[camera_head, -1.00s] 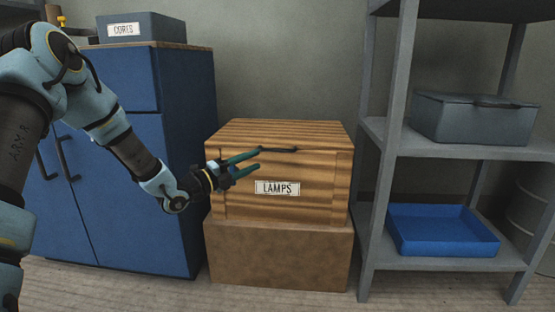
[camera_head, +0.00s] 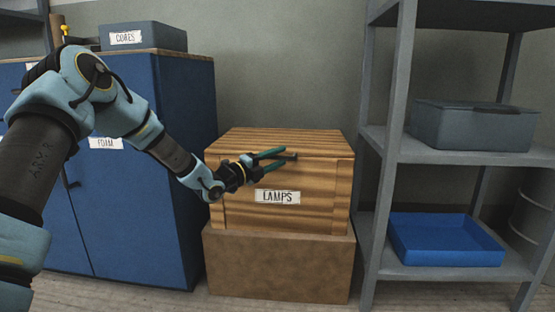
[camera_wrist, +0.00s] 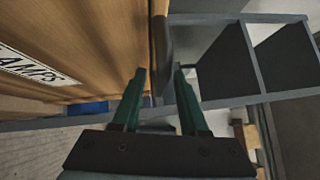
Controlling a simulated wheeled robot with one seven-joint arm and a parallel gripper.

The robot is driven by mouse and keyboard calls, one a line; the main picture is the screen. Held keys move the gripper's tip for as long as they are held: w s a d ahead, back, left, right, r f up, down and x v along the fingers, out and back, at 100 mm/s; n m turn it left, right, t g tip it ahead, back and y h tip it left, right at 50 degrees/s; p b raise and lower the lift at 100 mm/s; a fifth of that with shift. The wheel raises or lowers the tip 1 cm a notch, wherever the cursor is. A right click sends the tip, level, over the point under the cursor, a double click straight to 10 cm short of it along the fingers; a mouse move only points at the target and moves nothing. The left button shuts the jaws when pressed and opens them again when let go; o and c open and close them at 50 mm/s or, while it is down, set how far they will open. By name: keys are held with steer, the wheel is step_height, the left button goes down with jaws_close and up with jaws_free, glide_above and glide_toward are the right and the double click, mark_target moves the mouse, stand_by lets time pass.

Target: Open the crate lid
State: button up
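The wooden crate (camera_head: 230,205) stands on a brown block, with a LAMPS label (camera_head: 277,197) on its front. Its striped lid (camera_head: 285,140) lies closed on top. A dark handle (camera_head: 285,158) shows at the lid's front edge, partly behind my gripper (camera_head: 277,158). In the wrist view the handle (camera_wrist: 163,50) lies ahead, between the lines of the two green fingers. My gripper (camera_wrist: 160,75) is open, with a clear gap between its fingertips. I cannot tell if a finger touches the handle.
A blue cabinet (camera_head: 180,130) stands left of the crate, with a CORES box (camera_head: 155,40) on top. A grey shelf unit (camera_head: 385,180) stands close on the right, holding a grey case (camera_head: 470,125) and a blue tray (camera_head: 450,258).

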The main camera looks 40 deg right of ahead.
jaws_close()
stand_by(1.2)
